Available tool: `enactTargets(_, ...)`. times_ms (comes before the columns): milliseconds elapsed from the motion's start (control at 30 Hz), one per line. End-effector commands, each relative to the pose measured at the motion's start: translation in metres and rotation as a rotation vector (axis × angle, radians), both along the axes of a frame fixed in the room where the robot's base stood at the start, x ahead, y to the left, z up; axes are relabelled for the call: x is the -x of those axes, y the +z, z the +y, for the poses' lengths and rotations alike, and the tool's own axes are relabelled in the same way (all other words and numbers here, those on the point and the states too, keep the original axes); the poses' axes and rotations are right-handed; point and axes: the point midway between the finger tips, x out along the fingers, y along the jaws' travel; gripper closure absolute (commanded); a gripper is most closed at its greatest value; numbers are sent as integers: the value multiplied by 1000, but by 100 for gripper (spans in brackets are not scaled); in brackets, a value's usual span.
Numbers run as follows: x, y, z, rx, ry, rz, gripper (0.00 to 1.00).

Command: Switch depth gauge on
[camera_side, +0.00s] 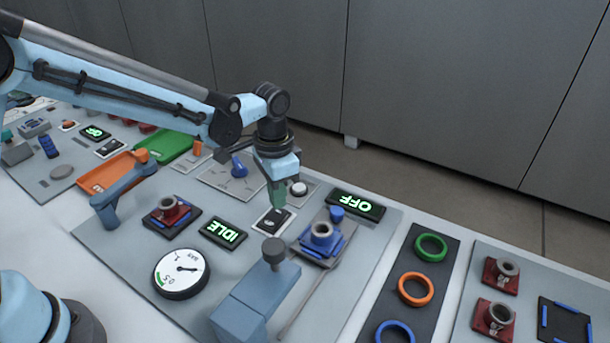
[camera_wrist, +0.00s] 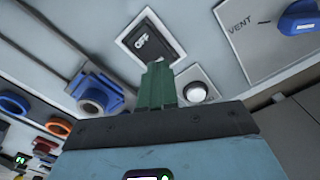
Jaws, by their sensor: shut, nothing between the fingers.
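A small black switch (camera_wrist: 145,42) marked OFF sits on a light plate just ahead of my fingertips in the wrist view. In the side view this switch (camera_side: 273,221) lies on the grey panel just below my gripper. My gripper (camera_side: 279,202) points down with its green fingers together and empty. The fingers (camera_wrist: 158,72) overlap the lower edge of the switch in the wrist view; I cannot tell whether they touch it. A black display (camera_side: 355,205) reads OFF in green, and another display (camera_side: 223,234) reads IDLE. I cannot tell which device is the depth gauge.
A white round button (camera_wrist: 196,92) is close to my fingers on the right. A blue knob (camera_wrist: 300,16) marked VENT is farther right. A blue slide fixture (camera_side: 320,241), a blue post (camera_side: 256,300) and a round dial (camera_side: 181,272) stand around the switch.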

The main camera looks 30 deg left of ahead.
Motion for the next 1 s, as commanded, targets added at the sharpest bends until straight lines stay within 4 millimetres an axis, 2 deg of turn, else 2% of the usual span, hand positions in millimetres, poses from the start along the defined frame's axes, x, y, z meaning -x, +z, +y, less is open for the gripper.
enactTargets(1000,0,-7,0,0,0,0,100)
